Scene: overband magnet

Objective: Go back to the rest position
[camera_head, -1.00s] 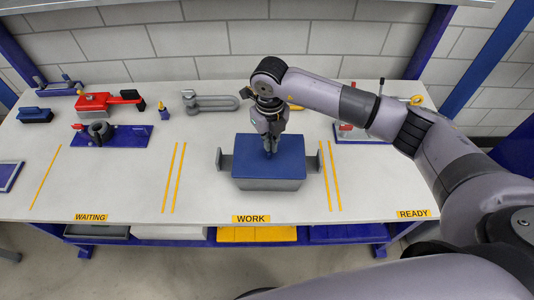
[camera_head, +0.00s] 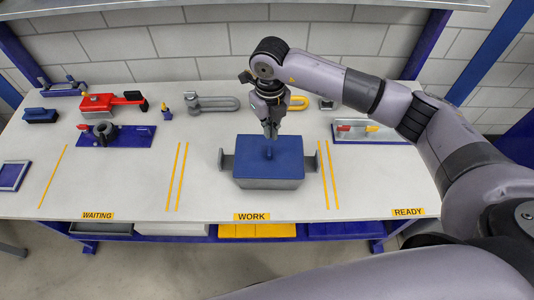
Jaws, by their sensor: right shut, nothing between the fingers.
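My right gripper (camera_head: 270,131) hangs pointing down, shut and empty, over the rear part of the block with the blue top (camera_head: 268,158). The block has a grey lower body with dark grey handles at its sides and sits in the WORK zone behind the WORK label (camera_head: 252,217). My right arm reaches in from the right side. My left gripper is not in view.
A blue plate with a clamp (camera_head: 132,136) lies in the WAITING zone, with a red tool (camera_head: 110,103) behind it. A grey shackle (camera_head: 213,104) lies at the back. A fixture (camera_head: 365,130) stands in the READY zone. The front of the table is clear.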

